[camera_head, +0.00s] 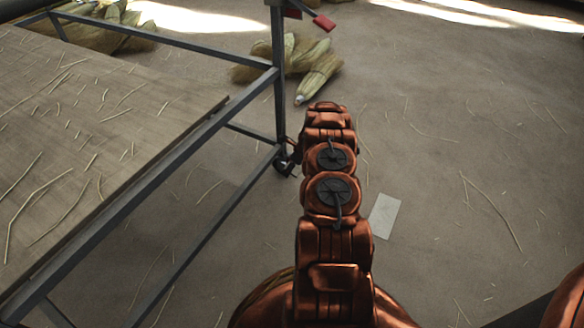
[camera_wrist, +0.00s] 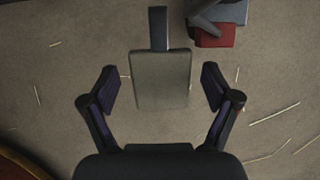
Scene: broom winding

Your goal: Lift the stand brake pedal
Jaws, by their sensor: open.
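In the wrist view, a flat grey-tan plate (camera_wrist: 160,85) with a short dark bar at its far end has the shape of a pedal. I take it to be the stand brake pedal, but I cannot be sure. My gripper (camera_wrist: 160,74) is open, with one finger on each side of the plate and a visible gap on both sides. The height between the fingers and the plate cannot be told. In the head view my arm hides the fingers, and I cannot make out the plate there.
A red block (camera_wrist: 214,37) under grey metal is at the upper right in the wrist view. The head view shows a metal-framed table (camera_head: 120,105) on the left, broom heads (camera_head: 318,75) on the floor, and a pale sheet (camera_head: 383,215). The floor at right is mostly clear.

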